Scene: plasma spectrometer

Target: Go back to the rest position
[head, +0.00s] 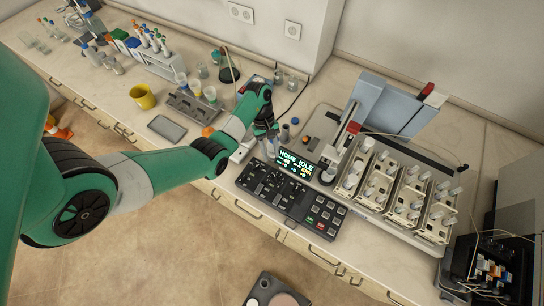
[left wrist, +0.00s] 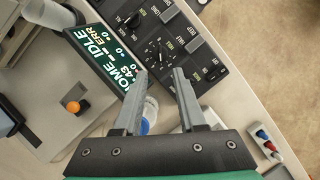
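My green left arm reaches in from the left over the bench in the head view. Its left gripper (head: 271,147) is over the bench beside the left end of the control panel (head: 290,195). In the left wrist view the two fingers of the left gripper (left wrist: 160,73) are apart, with nothing clearly held between them. A clear vial with a blue part (left wrist: 148,112) shows below the fingers, partly hidden by one of them. The panel's display (head: 300,165) reads "HOME IDLE". My right gripper is not in view.
The spectrometer with sample racks (head: 410,200) stands right of the gripper. A yellow cup (head: 143,96), a grey rack (head: 193,107) and a tube rack (head: 160,62) are on the bench to the left. An orange knob (left wrist: 73,107) shows in the wrist view.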

